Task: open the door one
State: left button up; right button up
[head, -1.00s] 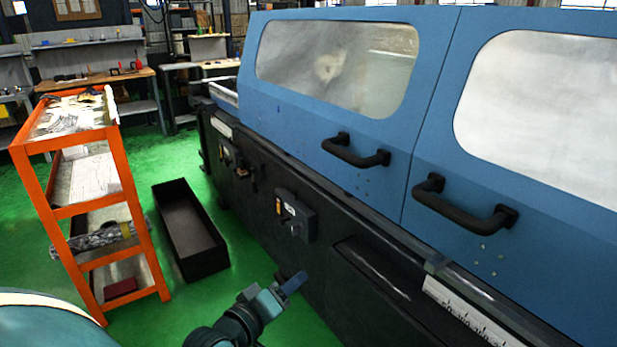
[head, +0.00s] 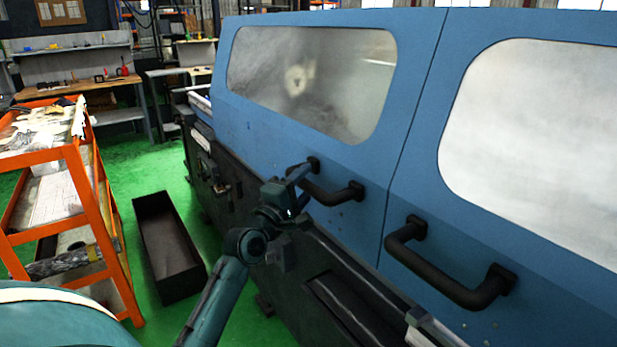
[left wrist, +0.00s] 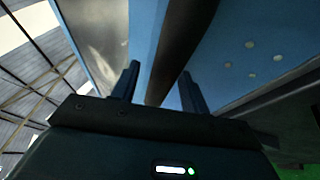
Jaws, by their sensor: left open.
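The grinder has two blue sliding doors side by side. The left door (head: 270,120) has a cloudy window and a black bar handle (head: 335,196); the right door (head: 425,190) has a similar handle (head: 450,278). Which one is door one is not marked. My left gripper (head: 299,178) is at the left end of the left door's handle. In the left wrist view its two fingers (left wrist: 160,88) are apart, with the dark handle bar (left wrist: 178,50) running between them. Contact with the bar cannot be told. My right gripper is not in view.
An orange shelf cart (head: 75,180) stands at the left, with a black open bin (head: 168,245) on the green floor beside it. The dark machine base (head: 330,285) juts out below the doors. Workbenches stand at the back left.

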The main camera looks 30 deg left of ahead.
pick_arm(q)
jog(key=shift+w+r, duration=0.15)
jog(key=shift+w, duration=0.8)
jog(key=shift+c, duration=0.2)
grip_shut()
